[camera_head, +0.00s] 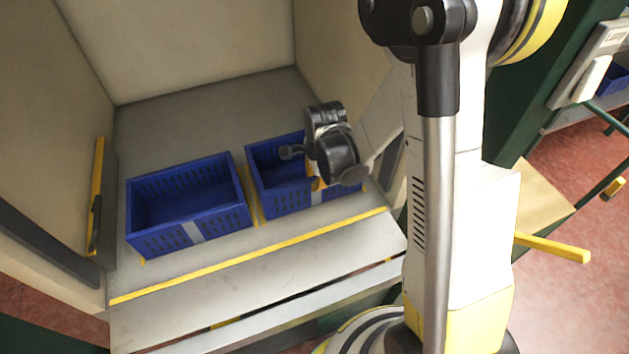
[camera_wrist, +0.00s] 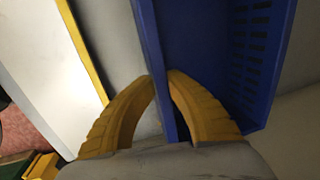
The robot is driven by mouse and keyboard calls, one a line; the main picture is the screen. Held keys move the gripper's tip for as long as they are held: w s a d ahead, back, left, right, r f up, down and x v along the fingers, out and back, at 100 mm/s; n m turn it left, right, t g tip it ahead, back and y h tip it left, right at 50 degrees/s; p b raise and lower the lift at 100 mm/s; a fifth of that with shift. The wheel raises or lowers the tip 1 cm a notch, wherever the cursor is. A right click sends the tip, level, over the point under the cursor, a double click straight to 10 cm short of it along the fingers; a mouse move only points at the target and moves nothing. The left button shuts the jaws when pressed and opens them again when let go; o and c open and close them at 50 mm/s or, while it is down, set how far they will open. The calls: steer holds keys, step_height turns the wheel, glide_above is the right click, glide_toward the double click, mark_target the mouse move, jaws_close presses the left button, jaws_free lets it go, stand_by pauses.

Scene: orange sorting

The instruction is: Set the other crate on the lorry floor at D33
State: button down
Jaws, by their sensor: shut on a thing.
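Two blue slatted crates are in the lorry's load space, side by side. The left crate (camera_head: 166,241) stands on the grey lorry floor (camera_head: 205,107), empty, with a pale label on its front wall. The right crate (camera_head: 285,201) is beside it, a narrow gap apart; it appears to be at floor level, but its underside is hidden. My gripper (camera_head: 316,184) is over the right crate's front wall and hides part of it. In the wrist view, the yellow fingers of my gripper (camera_wrist: 161,80) are shut on the wall of that crate (camera_wrist: 212,50). No D33 marking is readable.
A yellow line (camera_head: 250,254) runs along the front edge of the lorry floor. The lorry's side walls stand close at left and right. Bare floor lies behind both crates. A yellow bar (camera_head: 97,195) is on the left wall.

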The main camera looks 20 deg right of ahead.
steer(key=c, duration=1.4)
jaws_free()
step_height(320, 180, up, 12)
steer(key=s, duration=0.2)
steer(key=shift+s, duration=0.2)
steer(key=shift+f, duration=0.1)
step_height(320, 180, up, 9)
steer(key=p, duration=0.7)
